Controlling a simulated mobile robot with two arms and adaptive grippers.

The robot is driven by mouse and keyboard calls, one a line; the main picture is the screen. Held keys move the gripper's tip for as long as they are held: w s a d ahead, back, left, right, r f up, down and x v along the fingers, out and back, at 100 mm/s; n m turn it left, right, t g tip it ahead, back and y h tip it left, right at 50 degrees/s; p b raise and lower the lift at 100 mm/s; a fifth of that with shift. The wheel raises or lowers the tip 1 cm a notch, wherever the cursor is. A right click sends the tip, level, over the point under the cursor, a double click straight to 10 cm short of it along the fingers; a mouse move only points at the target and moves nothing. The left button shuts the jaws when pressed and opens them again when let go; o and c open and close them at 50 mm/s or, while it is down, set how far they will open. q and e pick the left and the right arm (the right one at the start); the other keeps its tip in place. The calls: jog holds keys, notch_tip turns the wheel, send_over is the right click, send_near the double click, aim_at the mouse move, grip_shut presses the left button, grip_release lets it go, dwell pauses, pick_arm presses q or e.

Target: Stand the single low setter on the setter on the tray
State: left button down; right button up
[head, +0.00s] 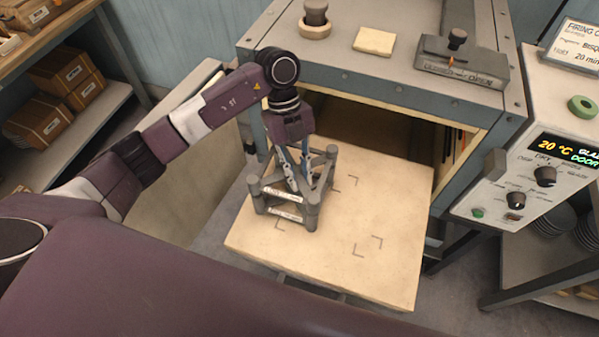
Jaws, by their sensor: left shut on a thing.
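My left gripper (294,178) points down over the cream tray (390,215) and is shut on a grey setter, the single low setter (282,194), with posts and a pale label. The held setter is roughly level and directly over another setter (286,214), whose pale label shows just below. Their posts look lined up; I cannot tell whether they touch or a small gap remains. The lower setter stands on the left part of the tray. The gripper hides part of both frames. My right gripper is not in view.
The tray sticks out of the open dryer (400,80). Corner marks (368,246) show on its bare right and front area. The control panel (530,175) stands at right. Shelves with boxes (65,72) are at left, and plates (560,222) sit lower right.

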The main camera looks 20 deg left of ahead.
pick_arm(q)
jog(key=shift+f, duration=0.15)
jog(key=shift+f+b, duration=0.4)
jog(key=shift+f, duration=0.05)
jog(key=c, duration=1.8)
grip_release()
jog(key=shift+r, duration=0.25)
jog(key=shift+b+v, duration=1.5)
jog(key=shift+v, duration=4.85)
